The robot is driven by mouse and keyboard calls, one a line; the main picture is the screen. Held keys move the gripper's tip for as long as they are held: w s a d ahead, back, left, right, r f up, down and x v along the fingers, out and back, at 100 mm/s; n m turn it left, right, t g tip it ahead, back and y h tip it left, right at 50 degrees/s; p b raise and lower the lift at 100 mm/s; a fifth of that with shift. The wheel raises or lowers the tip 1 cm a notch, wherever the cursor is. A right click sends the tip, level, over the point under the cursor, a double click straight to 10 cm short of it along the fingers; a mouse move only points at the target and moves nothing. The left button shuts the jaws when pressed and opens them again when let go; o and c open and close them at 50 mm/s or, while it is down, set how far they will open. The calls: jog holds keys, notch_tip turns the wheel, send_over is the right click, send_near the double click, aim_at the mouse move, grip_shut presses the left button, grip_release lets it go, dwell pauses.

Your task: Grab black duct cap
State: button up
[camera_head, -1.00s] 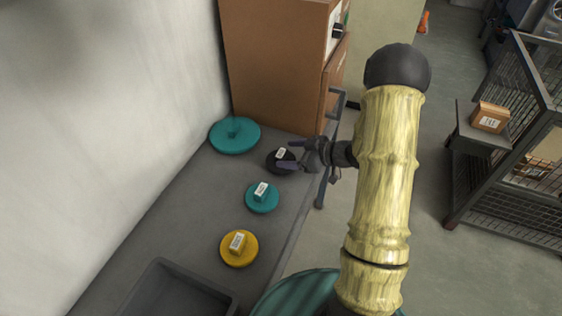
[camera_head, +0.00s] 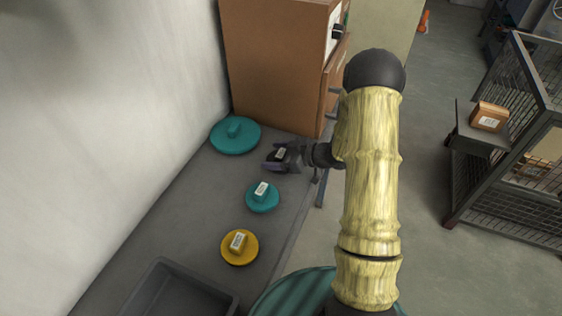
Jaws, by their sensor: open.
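The black duct cap (camera_head: 279,155) lies on the grey bench near its right edge. It is a dark round disc with a raised handle that bears a white label. My gripper (camera_head: 282,159) is open and reaches in from the right, with its fingers at the cap. The fingers and the cap are both dark, so I cannot tell whether they touch. Part of the cap is hidden by the gripper.
A large teal cap (camera_head: 235,136) lies behind and to the left. A smaller teal cap (camera_head: 262,198) and a yellow cap (camera_head: 239,248) lie nearer. A grey bin (camera_head: 180,292) stands in front. A brown cabinet (camera_head: 275,75) rises behind; a wall bounds the left.

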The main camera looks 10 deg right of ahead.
jog(key=c, duration=1.2)
notch_tip(320, 180, up, 10)
